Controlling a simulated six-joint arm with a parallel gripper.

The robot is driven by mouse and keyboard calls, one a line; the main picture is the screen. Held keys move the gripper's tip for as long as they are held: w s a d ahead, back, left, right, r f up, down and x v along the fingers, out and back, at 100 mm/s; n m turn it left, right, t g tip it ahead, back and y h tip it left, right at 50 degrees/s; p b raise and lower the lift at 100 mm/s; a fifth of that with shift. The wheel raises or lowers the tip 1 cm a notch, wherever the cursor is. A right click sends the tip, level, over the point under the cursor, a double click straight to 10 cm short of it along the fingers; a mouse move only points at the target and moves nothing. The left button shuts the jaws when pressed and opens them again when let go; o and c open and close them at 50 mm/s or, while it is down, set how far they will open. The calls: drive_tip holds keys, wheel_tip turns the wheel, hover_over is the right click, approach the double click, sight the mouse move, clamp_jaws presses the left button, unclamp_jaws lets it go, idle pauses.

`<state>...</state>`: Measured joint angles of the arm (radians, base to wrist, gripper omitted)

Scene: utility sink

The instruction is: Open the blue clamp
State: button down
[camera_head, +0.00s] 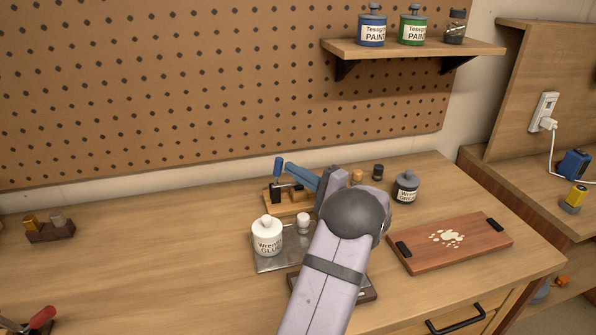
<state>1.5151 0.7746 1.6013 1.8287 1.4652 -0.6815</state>
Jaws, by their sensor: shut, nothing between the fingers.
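The blue clamp (278,168) stands on a small wooden block near the back of the workbench, left of my gripper. Its blue handle points upward, and its dark metal body sits low on the block. My gripper (290,168) reaches in from the right, with its blue-grey fingers shut and empty. The fingertips are close beside the handle in the picture; I cannot tell whether they touch it. My arm and wrist hide the right end of the block and possibly part of the clamp.
A white glue bottle (267,237) and a small white container (303,222) stand on a metal tray (270,262) in front of the clamp. A grey jar (405,187) and a wooden board (415,262) with black handles are to the right. The left bench is mostly clear.

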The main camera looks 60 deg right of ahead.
drive_tip(key=shift+w+a+r+n+g+b, duration=0.15)
drive_tip(key=shift+w+a+n+g+b, duration=0.25)
drive_tip(key=shift+b, duration=0.5)
drive_tip(key=w+a+f+n+g+h+b, duration=0.1)
drive_tip(key=w+a+n+g+b, duration=0.6)
drive_tip(key=b, duration=0.9)
drive_tip(key=n+g+h, duration=0.1)
drive_tip(key=n, duration=0.2)
drive_tip(key=shift+w+a+f, duration=0.25)
drive_tip(key=shift+f, duration=0.1)
drive_tip(key=shift+a, duration=0.1)
drive_tip(key=shift+f, duration=0.1)
drive_tip(key=w+r+p+v, duration=0.1)
drive_tip(key=r+p+v, duration=0.1)
drive_tip(key=v, duration=1.1)
drive_tip(key=shift+w+d+r, duration=0.25)
drive_tip(key=shift+d+r, duration=0.1)
drive_tip(key=shift+d, duration=0.05)
